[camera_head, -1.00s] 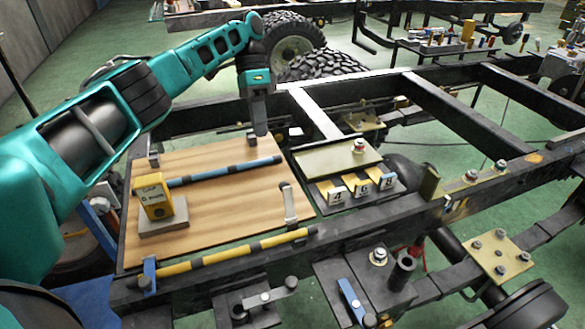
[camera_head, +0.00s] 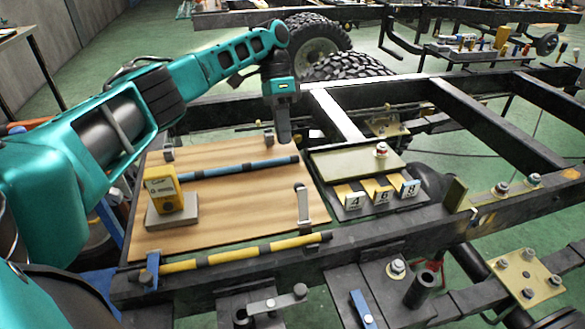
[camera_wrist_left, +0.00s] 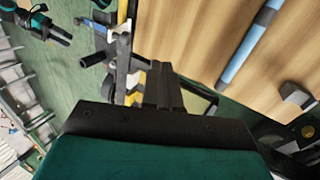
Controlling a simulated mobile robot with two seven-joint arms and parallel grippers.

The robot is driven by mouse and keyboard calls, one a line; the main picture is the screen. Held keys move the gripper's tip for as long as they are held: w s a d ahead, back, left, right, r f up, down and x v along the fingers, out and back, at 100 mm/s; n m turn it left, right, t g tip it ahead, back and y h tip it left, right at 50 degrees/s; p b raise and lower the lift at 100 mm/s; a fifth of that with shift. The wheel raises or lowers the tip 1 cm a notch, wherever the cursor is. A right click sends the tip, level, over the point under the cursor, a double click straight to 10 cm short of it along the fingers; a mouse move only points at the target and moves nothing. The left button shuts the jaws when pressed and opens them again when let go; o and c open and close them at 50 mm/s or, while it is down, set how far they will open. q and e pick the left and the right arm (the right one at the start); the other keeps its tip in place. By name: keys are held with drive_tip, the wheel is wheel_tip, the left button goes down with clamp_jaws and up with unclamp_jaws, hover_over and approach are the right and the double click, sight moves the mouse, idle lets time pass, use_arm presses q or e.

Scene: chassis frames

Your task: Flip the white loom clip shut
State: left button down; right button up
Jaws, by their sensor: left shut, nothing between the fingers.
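The white loom clip (camera_head: 303,206) stands upright at the board's right edge, its lower end near the right part of the yellow-and-black loom (camera_head: 250,250). It looks open, with its upper part raised. My left gripper (camera_head: 284,138) is shut and empty, pointing down near the board's far right corner, beyond the clip and apart from it. Its closed dark fingers (camera_wrist_left: 162,86) show in the left wrist view. A teal and dark part at that view's upper left looks like my right gripper (camera_wrist_left: 50,25); its jaw state is unclear.
The wooden board (camera_head: 235,215) carries a blue loom (camera_head: 235,168), grey clips (camera_head: 168,148) and a yellow device (camera_head: 161,188). A blue clip (camera_head: 151,268) stands at the near left. Numbered tags (camera_head: 381,190) and dark chassis rails (camera_head: 440,225) lie to the right.

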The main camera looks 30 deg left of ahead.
sight(301, 203)
use_arm(q)
drive_tip(key=x, duration=0.6)
drive_tip(key=shift+s+f+b, duration=0.1)
drive_tip(key=shift+f+b, duration=0.05)
drive_tip(key=shift+b, duration=0.25)
drive_tip(key=shift+s+d+r, duration=0.2)
drive_tip(key=shift+s+d, duration=0.4)
drive_tip(key=shift+d, duration=0.2)
drive_tip(key=shift+s+d+r, duration=0.2)
drive_tip(key=shift+s+d, duration=0.4)
drive_tip(key=shift+d, duration=0.25)
